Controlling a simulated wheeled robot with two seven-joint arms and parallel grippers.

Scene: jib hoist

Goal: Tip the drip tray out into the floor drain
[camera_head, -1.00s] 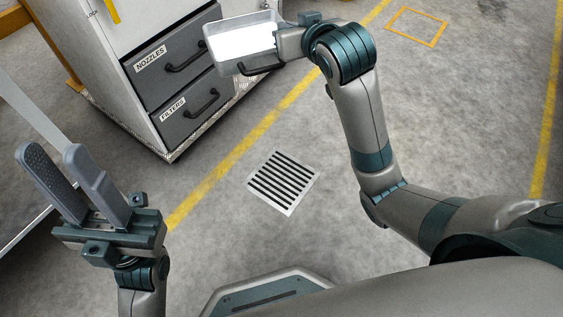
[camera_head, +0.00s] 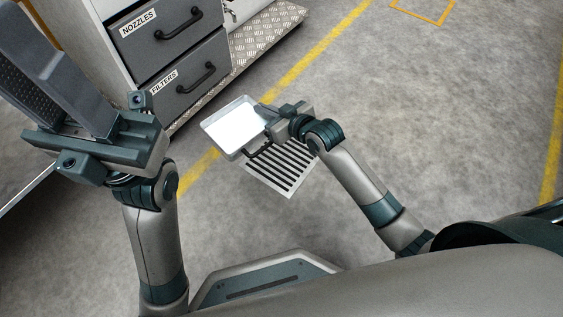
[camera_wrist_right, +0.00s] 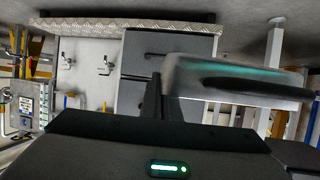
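The drip tray (camera_head: 236,126) is a shallow metal pan with a bright, glaring inside; I cannot tell what it holds. My right gripper (camera_head: 268,119) is shut on its right side. The tray is over the floor near the upper-left side of the floor drain (camera_head: 290,178), a square slotted grate partly hidden by the tray and gripper. In the right wrist view the tray (camera_wrist_right: 225,75) is a blurred, nearly edge-on shape by the dark fingers (camera_wrist_right: 160,100). My left gripper (camera_head: 62,75) is raised at the left, open and empty.
A cabinet with drawers labelled NOZZLES (camera_head: 155,35) and FILTERS (camera_head: 190,78) stands at the upper left on a checker-plate base (camera_head: 262,45). A yellow floor line (camera_head: 305,70) runs past the drain. The floor to the right is clear.

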